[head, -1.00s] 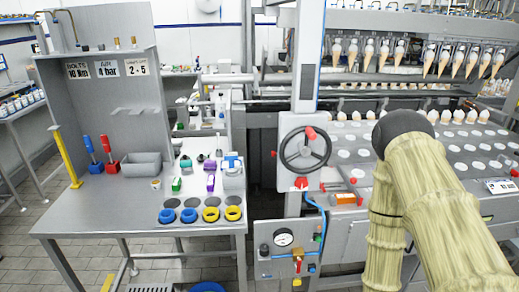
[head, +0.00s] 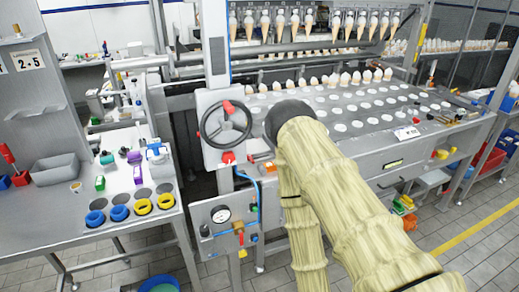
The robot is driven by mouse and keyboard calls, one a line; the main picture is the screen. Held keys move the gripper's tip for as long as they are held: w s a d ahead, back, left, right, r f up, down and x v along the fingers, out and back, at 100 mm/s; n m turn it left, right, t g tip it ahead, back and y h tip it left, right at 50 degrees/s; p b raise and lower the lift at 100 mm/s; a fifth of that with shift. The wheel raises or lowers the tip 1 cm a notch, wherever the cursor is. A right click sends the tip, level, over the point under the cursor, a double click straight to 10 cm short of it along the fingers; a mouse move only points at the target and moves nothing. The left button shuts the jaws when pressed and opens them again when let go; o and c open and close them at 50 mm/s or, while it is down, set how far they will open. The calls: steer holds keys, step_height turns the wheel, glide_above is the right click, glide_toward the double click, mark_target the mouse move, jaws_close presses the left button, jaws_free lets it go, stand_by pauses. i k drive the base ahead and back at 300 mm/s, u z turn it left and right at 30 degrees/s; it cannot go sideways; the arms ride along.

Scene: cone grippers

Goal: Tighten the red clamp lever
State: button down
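My gripper is not in view.
A gauge panel (head: 222,221) with a blue hose hangs below the wheel. The workbench (head: 60,213) at left holds blue and yellow rings and a grey bin (head: 57,169). A long cone machine bed (head: 375,130) runs behind my arm. Tiled floor (head: 480,206) is open at right.

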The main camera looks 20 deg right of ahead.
mark_target(249, 157)
steer(key=z, duration=2)
steer(key=i, duration=1.3)
steer(key=u, duration=1.4)
